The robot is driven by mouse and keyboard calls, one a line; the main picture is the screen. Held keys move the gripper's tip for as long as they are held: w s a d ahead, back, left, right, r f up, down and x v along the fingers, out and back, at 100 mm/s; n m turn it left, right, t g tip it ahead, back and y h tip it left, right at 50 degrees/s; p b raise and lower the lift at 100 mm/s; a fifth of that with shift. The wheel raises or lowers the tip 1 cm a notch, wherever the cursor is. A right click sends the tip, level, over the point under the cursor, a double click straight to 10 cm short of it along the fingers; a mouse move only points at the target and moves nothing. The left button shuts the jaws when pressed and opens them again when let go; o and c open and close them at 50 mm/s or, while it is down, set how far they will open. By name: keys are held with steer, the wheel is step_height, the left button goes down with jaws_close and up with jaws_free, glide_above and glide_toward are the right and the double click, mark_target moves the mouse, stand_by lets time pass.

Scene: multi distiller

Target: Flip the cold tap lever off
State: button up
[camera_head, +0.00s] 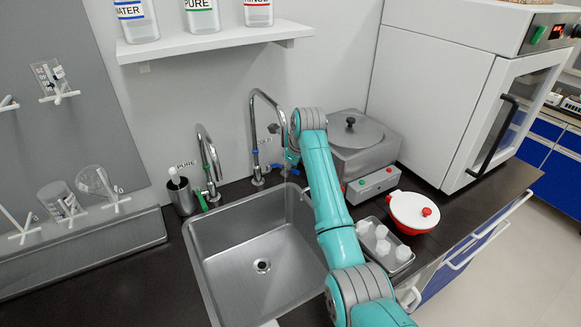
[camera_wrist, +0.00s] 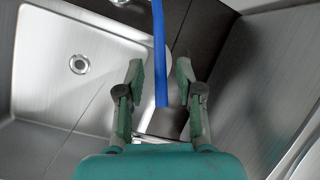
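The cold tap (camera_head: 255,130) is a tall chrome gooseneck at the back of the sink, with a COLD label behind it. Its blue lever (camera_head: 276,166) points right from the tap's base towards my gripper (camera_head: 291,165). In the wrist view the blue lever (camera_wrist: 159,50) is a long bar running down from the top edge between the two fingers of my gripper (camera_wrist: 159,75). The fingers are open, with a visible gap on each side of the lever. I see no clear contact. In the head view my arm partly hides the gripper.
The steel sink (camera_head: 215,255) lies in front of the taps. The pure tap (camera_head: 208,155) with a green lever stands to the left, beside a dark cup (camera_head: 181,197). A steel lidded bath (camera_head: 365,150) stands close on the right. A shelf (camera_head: 215,40) with bottles hangs above.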

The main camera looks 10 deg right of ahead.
steer(key=v, duration=1.2)
